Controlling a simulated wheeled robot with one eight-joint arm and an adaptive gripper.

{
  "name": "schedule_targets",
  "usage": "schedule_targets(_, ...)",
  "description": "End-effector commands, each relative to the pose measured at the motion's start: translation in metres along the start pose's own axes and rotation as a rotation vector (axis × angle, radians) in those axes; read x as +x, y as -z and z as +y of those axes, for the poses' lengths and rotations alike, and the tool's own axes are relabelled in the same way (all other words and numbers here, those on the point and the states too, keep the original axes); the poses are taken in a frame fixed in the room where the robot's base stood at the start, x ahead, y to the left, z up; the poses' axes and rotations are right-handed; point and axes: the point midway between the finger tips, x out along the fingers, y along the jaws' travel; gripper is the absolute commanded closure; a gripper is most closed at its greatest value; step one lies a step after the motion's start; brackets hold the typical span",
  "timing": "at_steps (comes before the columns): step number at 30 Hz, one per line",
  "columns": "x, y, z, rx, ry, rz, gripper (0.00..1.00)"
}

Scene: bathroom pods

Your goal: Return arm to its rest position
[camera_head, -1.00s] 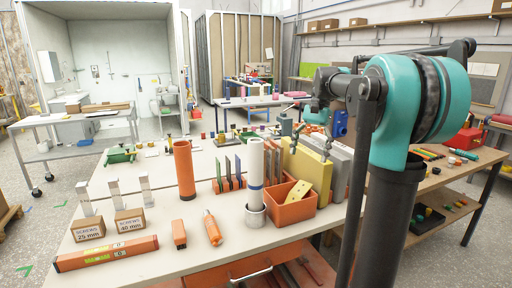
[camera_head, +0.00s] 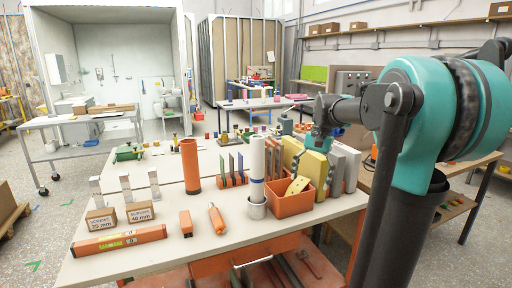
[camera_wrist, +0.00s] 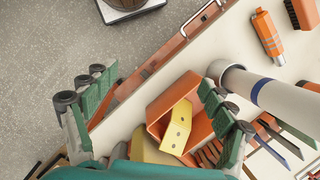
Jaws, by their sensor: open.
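An orange bin (camera_wrist: 158,103) holding a yellow perforated plate (camera_wrist: 177,130) lies below the fingers. The bin also shows in the head view (camera_head: 290,206), just left of and below the gripper. My arm reaches in from the right and hides part of the side table.
The workbench (camera_head: 160,205) carries an orange tube (camera_head: 190,166), a white roll (camera_head: 257,170) in a grey cup, a spirit level (camera_head: 118,242) and two screw boxes. The white roll stands close to the right finger in the wrist view (camera_wrist: 275,98).

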Motion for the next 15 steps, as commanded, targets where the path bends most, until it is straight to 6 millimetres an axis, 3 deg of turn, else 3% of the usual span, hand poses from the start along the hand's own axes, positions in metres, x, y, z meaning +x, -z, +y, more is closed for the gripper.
schedule_targets(8, 0.09, -0.016, 0.03, -0.169, 0.015, 0.182, 0.16)
schedule_targets(12, 0.159, -0.035, 0.06, -0.312, 0.011, 0.333, 0.16)
schedule_targets(15, 0.199, -0.051, 0.08, -0.408, -0.002, 0.432, 0.16)
